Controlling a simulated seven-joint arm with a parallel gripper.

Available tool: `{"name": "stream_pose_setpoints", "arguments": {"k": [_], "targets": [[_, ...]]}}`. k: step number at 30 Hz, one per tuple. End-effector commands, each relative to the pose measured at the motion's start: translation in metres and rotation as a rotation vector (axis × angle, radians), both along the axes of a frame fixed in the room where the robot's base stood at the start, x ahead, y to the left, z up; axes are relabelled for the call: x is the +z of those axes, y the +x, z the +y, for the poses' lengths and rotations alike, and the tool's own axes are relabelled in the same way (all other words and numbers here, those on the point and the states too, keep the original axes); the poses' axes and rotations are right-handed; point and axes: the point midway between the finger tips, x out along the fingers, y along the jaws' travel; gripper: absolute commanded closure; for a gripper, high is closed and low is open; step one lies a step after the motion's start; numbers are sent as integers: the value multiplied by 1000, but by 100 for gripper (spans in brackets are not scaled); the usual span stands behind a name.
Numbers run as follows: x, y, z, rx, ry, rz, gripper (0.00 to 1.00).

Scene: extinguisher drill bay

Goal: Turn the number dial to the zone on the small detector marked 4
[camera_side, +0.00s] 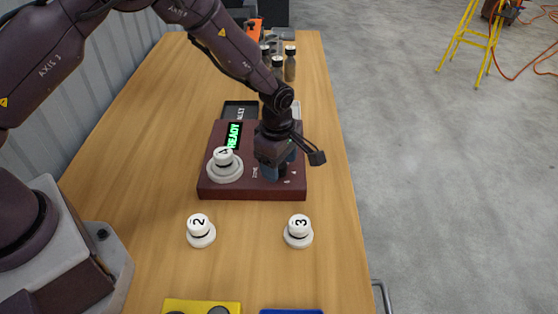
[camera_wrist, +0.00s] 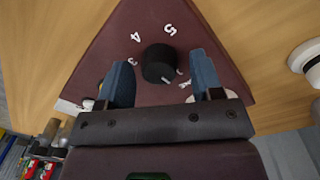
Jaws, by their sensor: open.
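The dark red panel (camera_side: 250,193) lies on the bench with a lit green READY display (camera_side: 234,136). A small white detector (camera_side: 223,157) sits on a wider white base (camera_side: 226,173) at the panel's left; its mark looks like 4. My gripper (camera_side: 274,175) points down over the panel's right part and hides the dial there. In the wrist view the black number dial (camera_wrist: 158,63) lies between my two blue fingers, which are open with gaps on both sides. Numerals 5, 4 and 3 show around it. A white mark on the dial faces lower right, away from the 4.
White detectors marked 2 (camera_side: 200,231) and 3 (camera_side: 299,231) stand on the bench before the panel. A yellow block (camera_side: 202,306) and a blue one (camera_side: 291,311) are at the near edge. Several small bottles (camera_side: 290,66) stand behind the panel.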

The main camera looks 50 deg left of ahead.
Motion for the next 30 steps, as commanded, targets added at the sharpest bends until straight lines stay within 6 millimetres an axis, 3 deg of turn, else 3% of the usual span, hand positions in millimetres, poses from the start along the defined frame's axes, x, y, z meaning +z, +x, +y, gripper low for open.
{"name": "stream_pose_setpoints", "arguments": {"k": [3,9,10,20,30], "targets": [[0,0,0,0,0,0,40],[1,0,0,0,0,-1,86],[1,0,0,0,0,-1,89],[1,0,0,-39,0,-1,89],[1,1,0,-261,-1,-1,89]]}}
